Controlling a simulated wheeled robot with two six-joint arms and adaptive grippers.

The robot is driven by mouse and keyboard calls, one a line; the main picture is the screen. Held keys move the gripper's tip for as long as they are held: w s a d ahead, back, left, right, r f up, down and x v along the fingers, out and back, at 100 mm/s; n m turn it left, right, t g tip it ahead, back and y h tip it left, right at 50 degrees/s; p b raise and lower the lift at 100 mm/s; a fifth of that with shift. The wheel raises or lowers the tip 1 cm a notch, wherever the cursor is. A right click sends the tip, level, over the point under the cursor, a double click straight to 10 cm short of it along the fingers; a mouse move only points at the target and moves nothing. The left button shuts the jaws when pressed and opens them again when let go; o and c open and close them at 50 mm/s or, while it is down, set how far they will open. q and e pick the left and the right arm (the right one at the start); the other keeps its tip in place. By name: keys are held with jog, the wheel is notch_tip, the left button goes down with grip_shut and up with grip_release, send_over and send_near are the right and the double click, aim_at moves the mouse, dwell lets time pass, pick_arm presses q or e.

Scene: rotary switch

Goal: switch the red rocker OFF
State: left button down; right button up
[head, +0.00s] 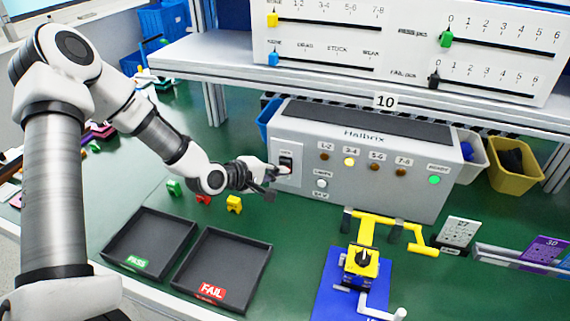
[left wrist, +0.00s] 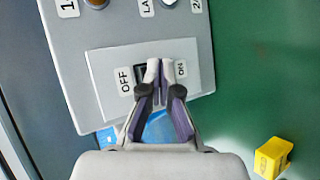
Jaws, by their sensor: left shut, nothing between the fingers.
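The Halbrix box (head: 375,170) stands on the green table, with a rocker switch (head: 286,163) on a pale plate at its left end. In the left wrist view the rocker (left wrist: 140,74) shows as a dark strip beside the OFF label (left wrist: 125,80); the ON label (left wrist: 181,69) is on the other side. I see no clear red on it. My left gripper (head: 280,170) is shut and empty, its fingertips (left wrist: 160,70) in front of the rocker, nearer its ON side. They hide much of the rocker, so contact and its tilt cannot be told. My right gripper is out of view.
Several round lamps, one lit yellow (head: 349,161) and one lit green (head: 434,180), sit on the box front. Two dark trays, PASS (head: 150,240) and FAIL (head: 222,268), lie in front. A yellow block (head: 234,204) stands near my gripper; a yellow fixture (head: 362,262) stands farther right.

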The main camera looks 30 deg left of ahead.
pick_arm(q)
jog(key=shift+w, duration=0.25)
jog(key=shift+w+a+b, duration=0.1)
jog(key=shift+w+b, duration=0.25)
dwell(0.6)
jog(key=shift+s+d+p, duration=0.2)
jog(key=shift+s+p, duration=0.15)
jog(key=shift+s, duration=0.45)
jog(key=shift+s+d+f+p, duration=0.2)
jog(key=shift+s+p, duration=0.15)
jog(key=shift+s, duration=0.45)
jog(key=shift+s+d+f+p, duration=0.15)
jog(key=shift+s+p, duration=0.25)
jog(key=shift+s, duration=0.4)
jog(key=shift+s+d+f+p, duration=0.1)
jog(key=shift+s+d+p, duration=0.2)
jog(key=shift+s, duration=0.5)
jog(key=shift+a, duration=0.1)
